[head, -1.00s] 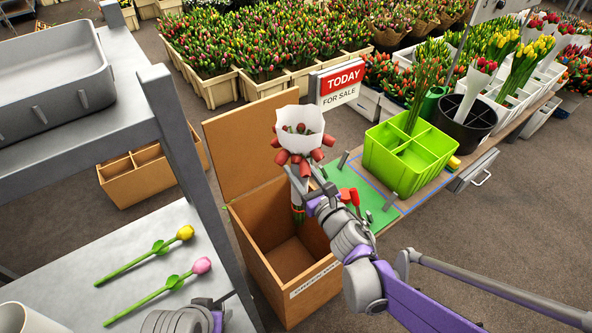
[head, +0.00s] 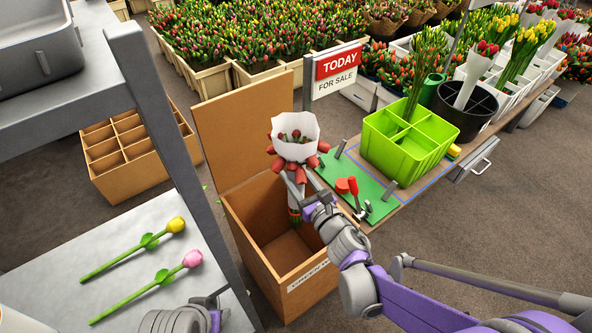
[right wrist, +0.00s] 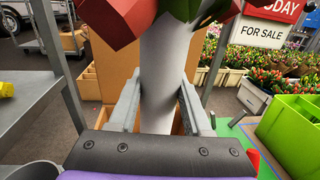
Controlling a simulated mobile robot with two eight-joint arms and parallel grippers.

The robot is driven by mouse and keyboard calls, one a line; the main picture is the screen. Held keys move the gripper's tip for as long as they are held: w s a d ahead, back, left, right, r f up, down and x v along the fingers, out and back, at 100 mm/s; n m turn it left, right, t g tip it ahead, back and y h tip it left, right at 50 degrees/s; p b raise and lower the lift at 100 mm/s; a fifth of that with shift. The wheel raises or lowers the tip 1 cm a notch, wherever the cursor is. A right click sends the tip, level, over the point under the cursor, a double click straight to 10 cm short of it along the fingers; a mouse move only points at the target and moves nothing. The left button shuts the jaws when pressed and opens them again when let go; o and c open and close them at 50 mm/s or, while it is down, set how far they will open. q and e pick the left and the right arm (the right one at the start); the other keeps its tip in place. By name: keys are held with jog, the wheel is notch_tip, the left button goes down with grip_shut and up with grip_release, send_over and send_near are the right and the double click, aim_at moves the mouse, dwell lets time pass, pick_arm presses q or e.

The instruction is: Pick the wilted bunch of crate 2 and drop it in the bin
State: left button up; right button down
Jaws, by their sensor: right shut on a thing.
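My right gripper (head: 300,190) is shut on the wilted bunch (head: 295,134), wrapped in white paper with drooping red blooms around its rim. The bunch is upright over the opening of the wooden bin (head: 307,284), its stems reaching down at the bin's mouth. In the right wrist view the white wrap (right wrist: 160,75) stands between the two fingers of the right gripper (right wrist: 158,105). The bin's lid stands open behind. My left gripper (head: 214,308) shows only in part at the lower left; its jaws cannot be made out. No crate number is readable.
A green divided crate (head: 412,165) with stems and a black bucket (head: 463,112) stand on the bench at right. A red-handled tool (head: 352,196) lies on the green mat (head: 382,201). A yellow and a pink tulip (head: 150,287) lie on the grey shelf at left.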

aim_at(296, 210)
notch_tip(296, 210, down, 2)
jog(key=shift+f+b, duration=0.2)
jog(key=shift+b, duration=0.75)
jog(key=shift+f, duration=6.35)
jog(key=shift+c, duration=1.3)
grip_release()
jog(key=shift+o, duration=1.3)
